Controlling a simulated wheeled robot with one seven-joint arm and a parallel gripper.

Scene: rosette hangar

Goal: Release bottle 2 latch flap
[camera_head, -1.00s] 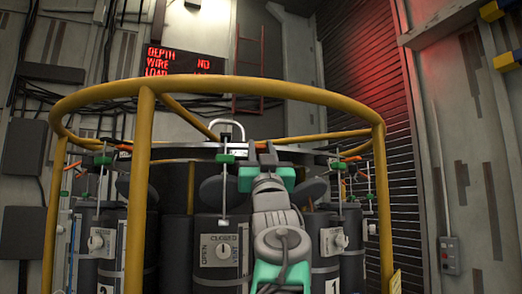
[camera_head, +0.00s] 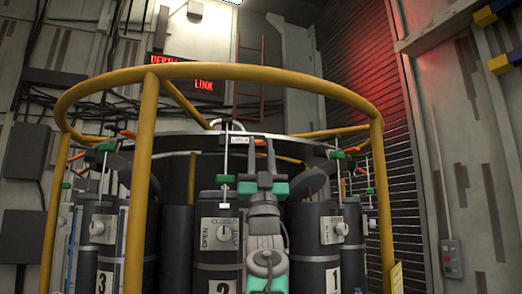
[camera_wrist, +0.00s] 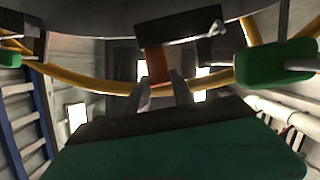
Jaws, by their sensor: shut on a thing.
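Bottle 2 (camera_head: 206,270) is a dark grey cylinder with a white OPEN/CLOSED valve plate, standing at the front middle of the rosette in the head view. My gripper (camera_head: 259,158) is raised in front of the rosette, just right of bottle 2's upper end. In the wrist view its two grey fingers (camera_wrist: 164,93) reach up to an orange flap (camera_wrist: 156,64), with their tips close about its lower end. The fingers are shut on this flap, which hangs below a dark block (camera_wrist: 180,35). The gripper partly hides the flap in the head view.
A yellow guard ring (camera_head: 215,72) with upright posts surrounds the rosette. Bottle 3 (camera_head: 85,268) stands left and bottle 1 (camera_head: 312,272) right. A green block (camera_wrist: 272,64) on a metal rod is right of the fingers in the wrist view.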

